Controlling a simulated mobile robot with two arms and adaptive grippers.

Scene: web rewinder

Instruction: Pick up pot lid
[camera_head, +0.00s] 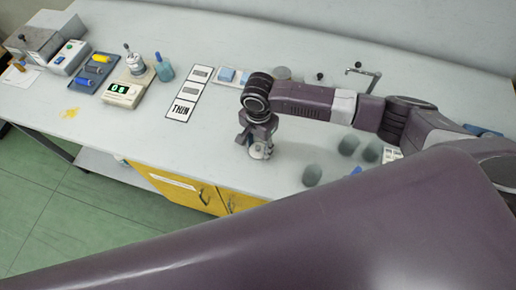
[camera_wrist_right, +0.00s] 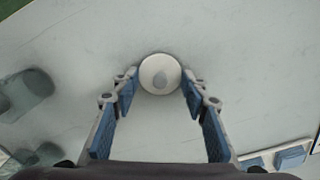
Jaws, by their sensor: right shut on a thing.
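In the head view my right gripper (camera_head: 257,141) points down over the front part of the bench. A pale round piece (camera_head: 261,153) shows just below its fingers, partly hidden by them. I cannot tell whether it touches the bench. My left gripper is not in view.
The white bench (camera_head: 225,135) has yellow drawers (camera_head: 185,190) below its front edge. Grey-green cups (camera_head: 312,175) stand right of the gripper. White cards (camera_head: 188,92), a scale (camera_head: 123,93) and a blue bottle (camera_head: 164,70) stand to the left. My purple arm hides the lower right.

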